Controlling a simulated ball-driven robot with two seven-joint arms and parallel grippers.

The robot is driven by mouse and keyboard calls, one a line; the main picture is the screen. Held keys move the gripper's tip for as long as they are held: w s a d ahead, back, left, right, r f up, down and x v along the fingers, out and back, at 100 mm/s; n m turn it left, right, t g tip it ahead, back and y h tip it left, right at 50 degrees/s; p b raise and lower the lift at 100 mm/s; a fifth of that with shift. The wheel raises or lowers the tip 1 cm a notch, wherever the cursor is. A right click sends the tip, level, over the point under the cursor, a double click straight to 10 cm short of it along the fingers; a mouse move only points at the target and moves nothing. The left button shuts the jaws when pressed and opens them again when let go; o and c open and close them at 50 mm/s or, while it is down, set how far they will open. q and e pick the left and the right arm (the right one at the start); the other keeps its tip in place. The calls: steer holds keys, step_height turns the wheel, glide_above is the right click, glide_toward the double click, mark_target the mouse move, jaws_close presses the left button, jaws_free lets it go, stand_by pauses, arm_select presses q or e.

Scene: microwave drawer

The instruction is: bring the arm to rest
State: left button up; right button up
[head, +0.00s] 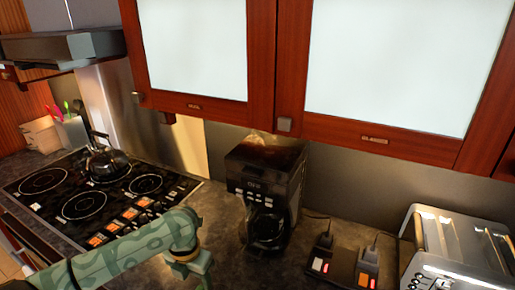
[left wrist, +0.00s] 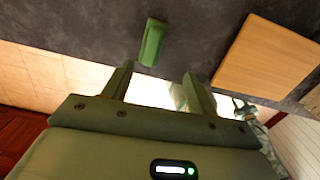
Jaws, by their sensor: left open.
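My left arm comes in from the lower left of the head view, in front of the stove and counter. Its left gripper (head: 196,270) is at the bottom edge there, partly cut off. In the left wrist view the two fingers of this gripper (left wrist: 158,76) stand apart, with nothing held between them. A small green object (left wrist: 152,42) lies beyond the fingertips against a dark grey surface; I cannot tell what it is. My right gripper is in neither view.
A stove (head: 95,190) with a kettle (head: 107,163) is at left. A coffee maker (head: 266,195), a power strip (head: 343,268) and a toaster (head: 452,250) stand along the counter. Cabinets (head: 320,125) hang above. A wooden board (left wrist: 262,57) shows in the left wrist view.

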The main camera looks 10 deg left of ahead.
arm_select(q)
steer(key=s+d+f+n+t+h, duration=0.15)
steer(key=s+d+n+t, duration=0.5)
steer(key=n, duration=0.75)
steer(key=s+a+r+n+y, duration=0.2)
steer(key=s+a+n+y, duration=0.1)
steer(key=s+a+n, duration=0.45)
steer(key=s+a+r+n+y, duration=0.25)
steer(key=s+a+n, duration=0.25)
steer(key=a+n, duration=0.45)
steer(key=s+d+f+g+h+b, duration=0.1)
steer(key=d+f+b, duration=0.1)
steer(key=f, duration=0.9)
steer(key=s+d+f+n+g+b, duration=0.1)
steer(key=d+f+b, duration=0.15)
steer(key=f, duration=0.85)
steer(key=s+d+f+g+h+b, duration=0.1)
steer(key=s+d+f+b, duration=0.15)
steer(key=f, duration=0.95)
steer(key=s+f+n+g+h+b, duration=0.1)
steer(key=s+f+n+g+b, duration=0.2)
steer(key=s+f, duration=1.4)
step_height(320, 180, down, 4)
steer(key=a+b, duration=0.1)
steer(key=b, duration=0.2)
steer(key=shift+s+r+h, duration=0.2)
steer(key=shift+s+h, duration=0.05)
steer(key=shift+h, duration=0.15)
